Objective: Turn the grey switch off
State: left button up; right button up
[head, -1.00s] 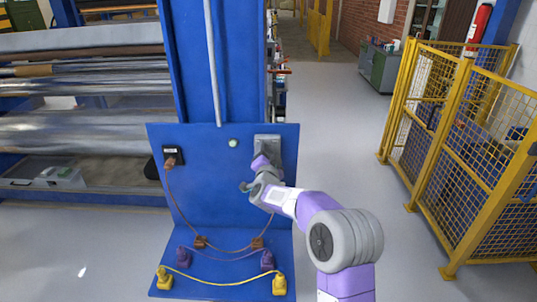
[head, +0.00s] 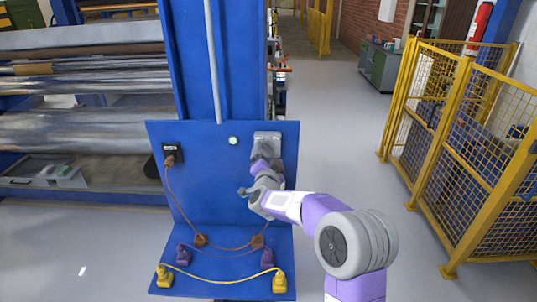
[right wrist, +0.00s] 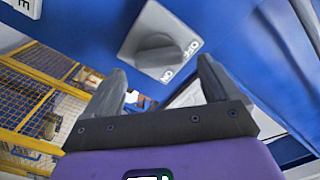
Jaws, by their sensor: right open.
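The grey switch (head: 267,137) is a square plate at the upper right of the upright blue board. Its lower part is hidden by my right gripper (head: 264,160). In the right wrist view the switch (right wrist: 140,30) has a raised grey knob (right wrist: 157,50), with small ON and OFF marks by its lower edge. My right gripper (right wrist: 160,88) is open. Its two fingers stand apart, with the knob showing just beyond the gap. No contact is clear. My left gripper is not in view.
A small round light (head: 233,141) is left of the switch. A black socket (head: 172,153) with a brown plug is at the board's left. Brown, purple and yellow cables (head: 225,280) lie on the lower ledge. Yellow mesh fencing (head: 470,150) stands right, with clear floor between.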

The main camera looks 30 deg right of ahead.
jog(key=shift+v, duration=2.2)
jog(key=shift+w+f, duration=0.1)
jog(key=s+a+f+n+g+y, duration=0.25)
jog(key=a+f, duration=0.25)
jog(key=f, duration=0.6)
jog(key=s+a+f+n+g+y, duration=0.1)
jog(key=s+a+f+n+y, duration=0.2)
jog(key=f, duration=0.7)
jog(key=s+a+f+n+g+y, duration=0.25)
jog(key=a+f, duration=0.35)
jog(key=f, duration=0.5)
jog(key=s+a+f+n+g+y+b, duration=0.2)
jog(key=s+a+f+g, duration=0.2)
jog(key=s+f, duration=0.5)
jog(key=s+a+f+n+g+y+b, duration=0.2)
jog(key=s+a+f+g, duration=0.3)
jog(key=s, duration=1.1)
notch_tip(320, 180, down, 5)
jog(key=a+y, duration=0.1)
jog(key=a, duration=0.2)
jog(key=shift+r+n, duration=0.25)
jog(key=shift+n, duration=0.05)
jog(key=shift+s, duration=0.1)
